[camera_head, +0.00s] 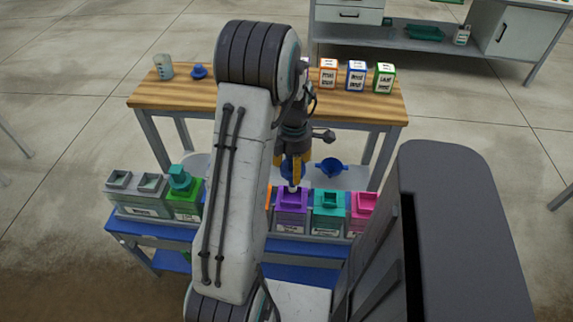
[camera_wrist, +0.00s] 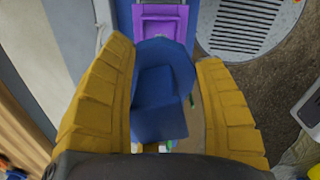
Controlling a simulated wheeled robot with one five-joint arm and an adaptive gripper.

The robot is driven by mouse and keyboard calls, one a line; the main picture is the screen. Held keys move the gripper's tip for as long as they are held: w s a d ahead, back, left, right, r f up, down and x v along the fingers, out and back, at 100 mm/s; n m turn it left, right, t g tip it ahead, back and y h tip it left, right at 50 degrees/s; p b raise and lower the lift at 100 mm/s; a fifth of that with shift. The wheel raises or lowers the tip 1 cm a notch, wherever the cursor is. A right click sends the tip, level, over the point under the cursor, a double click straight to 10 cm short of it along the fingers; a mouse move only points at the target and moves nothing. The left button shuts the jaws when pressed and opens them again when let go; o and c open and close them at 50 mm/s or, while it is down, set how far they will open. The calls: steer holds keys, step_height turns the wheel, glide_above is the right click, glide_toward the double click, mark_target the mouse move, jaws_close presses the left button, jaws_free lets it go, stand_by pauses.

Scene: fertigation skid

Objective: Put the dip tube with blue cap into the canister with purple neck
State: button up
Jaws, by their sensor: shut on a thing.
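My gripper (camera_head: 291,166) is shut on the blue cap of the dip tube (camera_head: 290,171), just above the canister row. In the wrist view the blue cap (camera_wrist: 160,90) sits between the yellow fingers of my gripper (camera_wrist: 165,100). The tube below the cap is mostly hidden. The canister with purple neck (camera_head: 291,208) stands below the gripper in the head view. Its purple neck also shows beyond the cap in the wrist view (camera_wrist: 160,25). I cannot tell whether the tube's lower end is inside the neck.
A teal canister (camera_head: 328,214) and a pink canister (camera_head: 361,212) stand to the right of the purple one. A green canister with a teal cap (camera_head: 184,195) and a grey box (camera_head: 137,195) stand left. A wooden bench (camera_head: 185,92) holds several small cartons behind.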

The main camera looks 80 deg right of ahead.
mark_target(292, 189)
steer(key=shift+f+b, duration=4.15)
steer(key=shift+f, duration=1.05)
steer(key=o, duration=1.3)
steer(key=shift+c, duration=0.2)
step_height(292, 189, up, 12)
